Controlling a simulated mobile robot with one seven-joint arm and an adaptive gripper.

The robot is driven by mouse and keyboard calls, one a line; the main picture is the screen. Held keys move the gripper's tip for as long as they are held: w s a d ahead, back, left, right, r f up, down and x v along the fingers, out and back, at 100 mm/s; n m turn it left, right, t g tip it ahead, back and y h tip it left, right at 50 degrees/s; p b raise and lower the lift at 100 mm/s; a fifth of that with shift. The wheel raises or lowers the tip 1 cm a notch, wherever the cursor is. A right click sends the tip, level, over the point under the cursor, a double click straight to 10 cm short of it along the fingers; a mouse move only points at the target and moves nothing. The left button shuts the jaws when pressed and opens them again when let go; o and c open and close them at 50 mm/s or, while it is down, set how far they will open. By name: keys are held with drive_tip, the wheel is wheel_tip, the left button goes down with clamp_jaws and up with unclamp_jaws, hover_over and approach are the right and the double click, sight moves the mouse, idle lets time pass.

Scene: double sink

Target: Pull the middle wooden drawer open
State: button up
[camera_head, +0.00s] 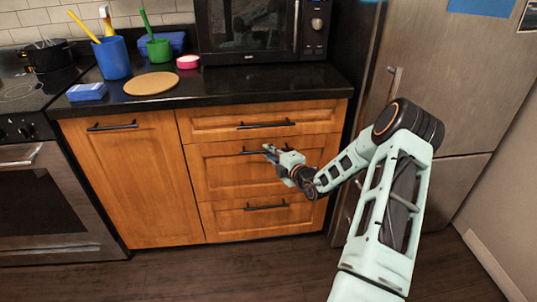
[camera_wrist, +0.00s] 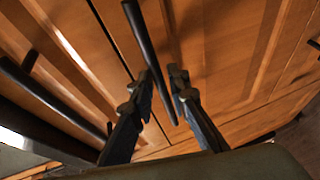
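The middle wooden drawer (camera_head: 225,173) is orange-brown and sits flush between the top and bottom drawers. Its dark bar handle (camera_head: 251,152) is partly hidden by my gripper (camera_head: 268,149) in the head view. In the wrist view, the handle (camera_wrist: 143,35) runs between the two dark fingertips of my gripper (camera_wrist: 161,77). The fingers are apart, one on each side of the bar, with gaps visible. I cannot tell how deep the bar sits between them.
The top drawer (camera_head: 215,124) and bottom drawer (camera_head: 230,222) look closed. A cabinet door (camera_head: 130,180) is at left, a steel fridge (camera_head: 450,90) at right. The black countertop (camera_head: 220,88) overhangs the drawers. The floor (camera_head: 230,270) in front is clear.

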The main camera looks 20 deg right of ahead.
drive_tip(key=shift+w+f, duration=0.1)
drive_tip(key=shift+w, duration=0.25)
drive_tip(key=shift+c, duration=0.7)
clamp_jaws()
drive_tip(key=shift+s, duration=0.15)
